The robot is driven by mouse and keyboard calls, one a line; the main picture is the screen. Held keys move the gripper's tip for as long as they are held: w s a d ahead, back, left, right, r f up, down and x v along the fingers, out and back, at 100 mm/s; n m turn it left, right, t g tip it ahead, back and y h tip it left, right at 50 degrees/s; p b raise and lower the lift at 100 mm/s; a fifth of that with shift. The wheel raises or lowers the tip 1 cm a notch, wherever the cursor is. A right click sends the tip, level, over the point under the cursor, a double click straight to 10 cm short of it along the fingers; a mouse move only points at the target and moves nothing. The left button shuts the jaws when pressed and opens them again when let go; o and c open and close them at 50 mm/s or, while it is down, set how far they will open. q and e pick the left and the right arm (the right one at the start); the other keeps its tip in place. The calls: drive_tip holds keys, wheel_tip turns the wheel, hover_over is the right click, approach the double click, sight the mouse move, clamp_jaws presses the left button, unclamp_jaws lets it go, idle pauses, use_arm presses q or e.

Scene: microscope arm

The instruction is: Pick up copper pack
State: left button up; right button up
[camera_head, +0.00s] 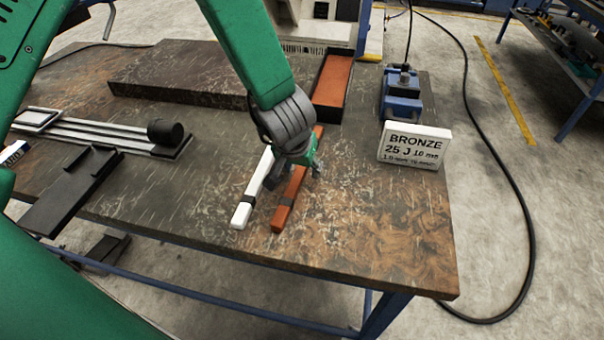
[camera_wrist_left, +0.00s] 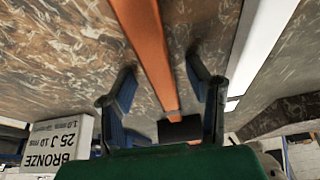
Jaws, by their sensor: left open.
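A copper-coloured bar (camera_head: 290,200) with a black band lies on the worktable, and I take it to be the copper pack. It also shows in the left wrist view (camera_wrist_left: 147,45), running between the fingers. A white bar (camera_head: 252,190) with a dark band lies to its left, close beside it. My left gripper (camera_head: 296,174) is open over the far part of the copper bar. In the left wrist view the two fingers (camera_wrist_left: 160,72) are apart, one on each side of the bar. Whether they touch it I cannot tell. My right gripper is not in view.
A BRONZE sign (camera_head: 414,146) and a blue vise-like device (camera_head: 401,95) stand at the right. A black tray with a copper-coloured inside (camera_head: 333,80) lies behind. A dark slab (camera_head: 180,75) and black-and-white fixtures (camera_head: 95,130) are at left. The table's front right is clear.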

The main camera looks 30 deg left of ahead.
use_arm(q)
clamp_jaws()
